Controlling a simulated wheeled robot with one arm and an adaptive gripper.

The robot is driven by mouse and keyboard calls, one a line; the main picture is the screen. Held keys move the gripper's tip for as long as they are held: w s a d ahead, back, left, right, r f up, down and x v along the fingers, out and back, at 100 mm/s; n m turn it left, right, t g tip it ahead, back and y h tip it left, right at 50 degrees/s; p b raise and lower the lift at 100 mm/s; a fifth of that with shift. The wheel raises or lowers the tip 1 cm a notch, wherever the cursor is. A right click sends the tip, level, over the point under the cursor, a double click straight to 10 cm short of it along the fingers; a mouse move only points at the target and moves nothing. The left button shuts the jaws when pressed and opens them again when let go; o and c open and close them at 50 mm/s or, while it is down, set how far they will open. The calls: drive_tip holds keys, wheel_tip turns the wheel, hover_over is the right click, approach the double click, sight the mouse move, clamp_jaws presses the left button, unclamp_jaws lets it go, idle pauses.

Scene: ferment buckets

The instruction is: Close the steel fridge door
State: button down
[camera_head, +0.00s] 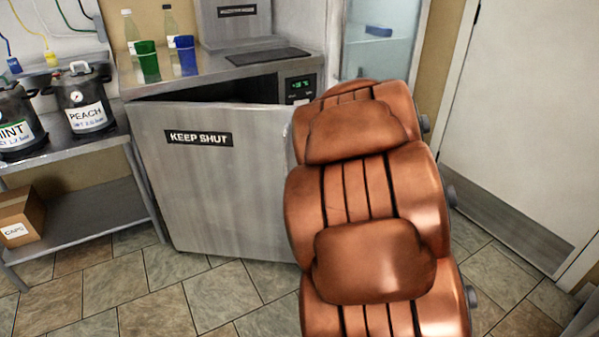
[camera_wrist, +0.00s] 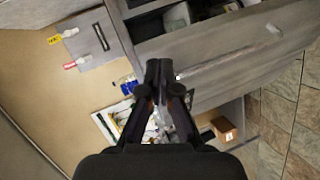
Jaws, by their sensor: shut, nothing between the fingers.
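The steel fridge door (camera_head: 215,185), labelled KEEP SHUT, stands ajar in the head view. It meets the fridge at the left, and a dark gap above its top edge widens to the right. The fridge body (camera_head: 303,70) has a green display at its upper right. My copper arm covers the door's right edge and hides my gripper there. In the wrist view, my gripper (camera_wrist: 165,72) is shut and empty. The grey door (camera_wrist: 235,60) lies to its right, with the open fridge inside showing above. I cannot tell whether the fingertips touch the door.
A steel shelf (camera_head: 95,205) at left holds two pots (camera_head: 83,100) and a cardboard box (camera_head: 20,218). Bottles, a green cup (camera_head: 148,62) and a blue cup (camera_head: 186,56) stand on the fridge top. Tiled floor (camera_head: 210,290) before the door is clear.

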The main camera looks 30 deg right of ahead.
wheel_tip(320, 180, down, 6)
drive_tip(key=w+n+t+y+b, duration=0.1)
drive_tip(key=n+t+y+b, duration=0.1)
drive_tip(key=n+b, duration=0.15)
drive_tip(key=n+t+y+b, duration=0.2)
drive_tip(key=n+y+b, duration=0.2)
drive_tip(key=b, duration=0.6)
approach(292, 148)
drive_tip(key=w+a, duration=0.2)
drive_tip(key=w, duration=0.2)
drive_tip(key=shift+w+d+b, duration=0.3)
drive_tip(key=shift+w+d, duration=0.6)
drive_tip(key=shift+w, duration=0.2)
